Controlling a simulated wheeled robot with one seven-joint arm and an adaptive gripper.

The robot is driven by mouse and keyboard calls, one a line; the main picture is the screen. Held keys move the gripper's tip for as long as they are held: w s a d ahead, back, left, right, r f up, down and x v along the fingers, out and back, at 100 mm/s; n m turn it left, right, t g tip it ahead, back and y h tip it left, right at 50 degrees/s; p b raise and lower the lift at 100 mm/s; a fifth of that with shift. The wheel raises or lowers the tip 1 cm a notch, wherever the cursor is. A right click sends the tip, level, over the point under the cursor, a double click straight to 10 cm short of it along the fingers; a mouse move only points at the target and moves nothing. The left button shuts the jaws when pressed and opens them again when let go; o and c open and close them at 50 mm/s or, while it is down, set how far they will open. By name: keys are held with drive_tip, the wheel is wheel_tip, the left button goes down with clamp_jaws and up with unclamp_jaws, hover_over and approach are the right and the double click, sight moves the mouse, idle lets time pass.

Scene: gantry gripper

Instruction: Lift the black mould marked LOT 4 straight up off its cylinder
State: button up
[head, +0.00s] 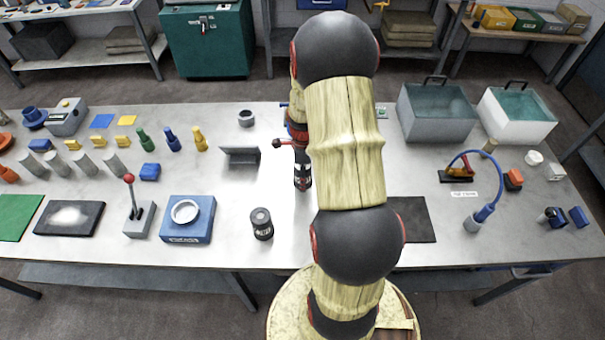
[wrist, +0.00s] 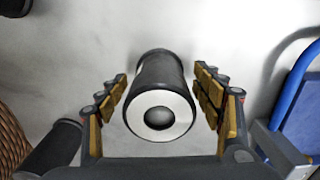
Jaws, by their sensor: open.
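In the wrist view a black cylindrical piece (wrist: 160,72) with a pale ring-shaped top and a dark central hole stands between the fingers of my gripper (wrist: 163,105). The fingers are open, with a gap on both sides. No LOT 4 marking is readable on it, and its lower end is hidden. In the head view my gripper (head: 302,180) points down over the middle of the bench, and what lies between its fingers is too small to tell. A separate black cylinder (head: 262,223) with pale lettering stands upright to its front left; I cannot read the lettering clearly.
A blue fixture (head: 187,220) and a lever box (head: 139,219) stand further left. A black mat (head: 413,219) lies right. Bare bench surrounds the lettered cylinder.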

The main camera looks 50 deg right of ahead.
drive_tip(key=shift+f, duration=0.65)
drive_tip(key=shift+c, duration=0.7)
drive_tip(key=shift+r, duration=0.1)
drive_tip(key=c, duration=1.1)
drive_tip(key=shift+r, duration=0.1)
wheel_tip(320, 180, up, 18)
drive_tip(key=shift+f+p, duration=0.1)
drive_tip(key=shift+p, duration=1)
drive_tip(key=shift+w, duration=0.1)
